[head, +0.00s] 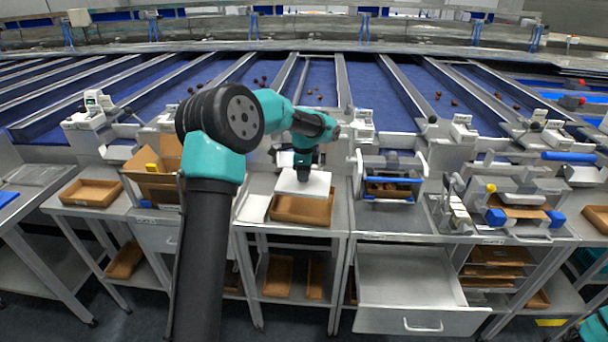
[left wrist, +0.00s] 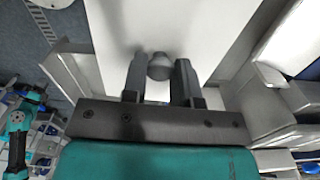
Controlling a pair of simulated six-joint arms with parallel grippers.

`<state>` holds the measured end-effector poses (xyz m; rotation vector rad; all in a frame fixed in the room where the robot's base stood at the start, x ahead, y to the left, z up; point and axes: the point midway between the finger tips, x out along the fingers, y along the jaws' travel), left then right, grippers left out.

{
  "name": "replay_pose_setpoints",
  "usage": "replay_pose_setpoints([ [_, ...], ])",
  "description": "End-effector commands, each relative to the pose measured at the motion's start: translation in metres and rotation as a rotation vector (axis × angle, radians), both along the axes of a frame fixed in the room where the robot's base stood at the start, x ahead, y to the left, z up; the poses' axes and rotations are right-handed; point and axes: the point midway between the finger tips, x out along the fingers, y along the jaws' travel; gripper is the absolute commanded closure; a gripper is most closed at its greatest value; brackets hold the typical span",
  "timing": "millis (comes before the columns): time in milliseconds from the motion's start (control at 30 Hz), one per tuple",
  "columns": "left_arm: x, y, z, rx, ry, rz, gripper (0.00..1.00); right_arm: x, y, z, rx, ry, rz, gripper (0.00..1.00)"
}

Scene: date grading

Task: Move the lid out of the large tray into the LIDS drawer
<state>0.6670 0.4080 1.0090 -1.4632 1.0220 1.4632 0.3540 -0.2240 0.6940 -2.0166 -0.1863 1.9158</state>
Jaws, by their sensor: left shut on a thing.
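The lid (head: 302,187) is a flat white plate with a grey round knob (left wrist: 159,66). My left gripper (head: 303,170) is shut on the knob, and in the left wrist view its two fingers (left wrist: 159,80) stand on either side of it. The lid is above the back part of a brown tray (head: 318,217) on the bench and hides some of it. It looks raised off the tray, but the gap is hard to judge. A pulled-out, empty-looking grey drawer (head: 405,278) is to the lower right; its label is not readable. My right gripper is not seen.
A white flat piece (head: 254,208) lies left of the brown tray. A device with a blue bar (head: 390,180) stands on the bench to the right, behind the open drawer. A cardboard box (head: 155,180) stands at left. The drawer is open to the air above.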

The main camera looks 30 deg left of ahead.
Motion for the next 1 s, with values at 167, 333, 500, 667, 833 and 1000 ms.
replay_pose_setpoints([
  [167,0.0,0.0,0.001,0.0,0.0,0.0,0.95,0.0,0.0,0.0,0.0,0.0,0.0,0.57],
  [333,0.0,0.0,0.008,-0.001,-0.001,0.0,0.95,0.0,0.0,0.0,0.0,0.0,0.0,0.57],
  [500,0.0,0.0,0.016,0.0,0.0,0.0,0.95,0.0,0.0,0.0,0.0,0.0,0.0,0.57],
  [667,0.0,0.0,0.023,0.0,-0.002,0.001,0.95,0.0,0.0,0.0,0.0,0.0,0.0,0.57],
  [833,0.0,0.0,0.031,-0.001,-0.001,0.001,0.95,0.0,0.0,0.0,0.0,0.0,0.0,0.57],
  [1000,0.0,0.0,0.038,-0.001,-0.001,0.001,0.95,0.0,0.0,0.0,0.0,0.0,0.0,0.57],
])
